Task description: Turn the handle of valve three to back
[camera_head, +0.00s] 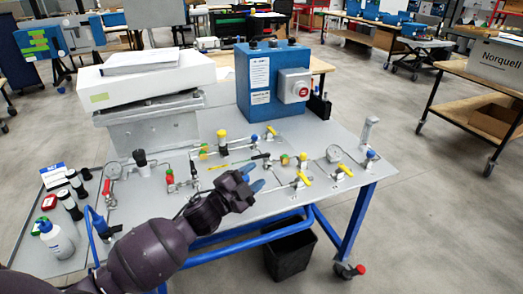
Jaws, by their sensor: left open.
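My left gripper (253,177) reaches in from the lower left over the front edge of the grey-topped bench (325,208). Its two blue-tipped fingers are apart with nothing between them. Just right of the fingertips is a valve with a yellow handle (304,179); a gap seems to remain, though depth is hard to judge. Another yellow handle (345,170) lies further right. More small valves sit behind, including a yellow handle (271,131) and a blue handle (255,137). No number is readable, so I cannot tell which is valve three. My right gripper is not in view.
A blue control box (258,90) with a red button stands at the back. A white-topped analyser (150,80) is at the back left. Gauges (333,153), thin tubing and an upright flow tube (368,130) crowd the panel. Bottles (55,238) stand at the left.

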